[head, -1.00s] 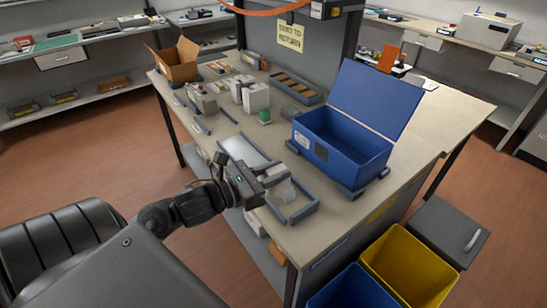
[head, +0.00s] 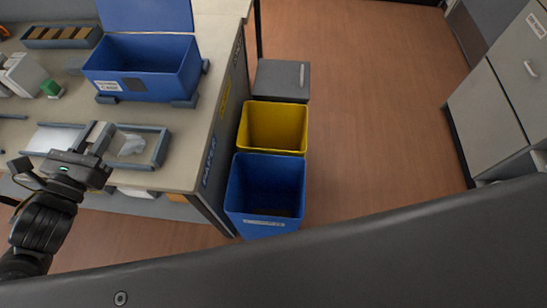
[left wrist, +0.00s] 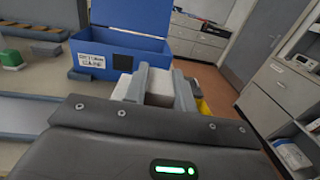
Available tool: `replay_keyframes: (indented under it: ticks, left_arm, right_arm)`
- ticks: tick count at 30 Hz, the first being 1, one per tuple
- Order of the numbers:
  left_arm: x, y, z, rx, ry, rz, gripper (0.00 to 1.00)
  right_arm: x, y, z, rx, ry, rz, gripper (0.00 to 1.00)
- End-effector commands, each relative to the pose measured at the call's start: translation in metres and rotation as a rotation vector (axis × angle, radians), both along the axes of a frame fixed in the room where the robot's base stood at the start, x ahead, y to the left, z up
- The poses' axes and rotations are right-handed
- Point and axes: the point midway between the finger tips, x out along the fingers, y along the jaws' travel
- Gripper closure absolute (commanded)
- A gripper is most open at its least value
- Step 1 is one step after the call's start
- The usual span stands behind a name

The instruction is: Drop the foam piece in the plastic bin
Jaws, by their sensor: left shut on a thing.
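My left gripper (head: 99,136) is over the front of the workbench, near the grey tray. It is shut on a pale block, which I take for the foam piece (left wrist: 160,88); the fingers hide much of it. In the left wrist view the left gripper (left wrist: 160,80) points away from the camera, with the block between its fingers. Two open bins stand on the floor right of the bench: a yellow bin (head: 273,127) and a nearer blue bin (head: 265,190). I cannot read for certain which is the plastic bin. My right gripper is not in view.
A blue box (head: 145,68) with its lid up stands on the workbench (head: 190,165). A clear bag (head: 132,145) lies in the grey tray (head: 160,150). A dark grey lidded container (head: 282,80) stands behind the yellow bin. The floor to the right is clear.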

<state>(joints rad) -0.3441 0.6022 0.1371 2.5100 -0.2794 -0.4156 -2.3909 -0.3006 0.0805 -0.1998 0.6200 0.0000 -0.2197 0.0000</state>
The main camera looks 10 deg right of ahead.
Motion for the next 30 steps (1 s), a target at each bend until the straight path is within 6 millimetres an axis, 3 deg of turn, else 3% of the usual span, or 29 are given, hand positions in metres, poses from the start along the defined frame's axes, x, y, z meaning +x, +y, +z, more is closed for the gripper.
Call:
replay_keyframes:
  ticks: [14,24,30]
  left_arm:
    - [0.001,-0.001,-0.002,-0.001,0.0,-0.002,0.95]
    - [0.021,-0.058,-0.044,-0.003,0.001,-0.105,0.95]
    - [0.021,-0.061,-0.047,0.0,0.0,-0.114,0.95]
  right_arm:
    - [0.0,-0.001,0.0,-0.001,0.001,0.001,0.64]
    - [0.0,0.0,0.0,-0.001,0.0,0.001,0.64]
    - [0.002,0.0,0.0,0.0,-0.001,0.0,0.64]
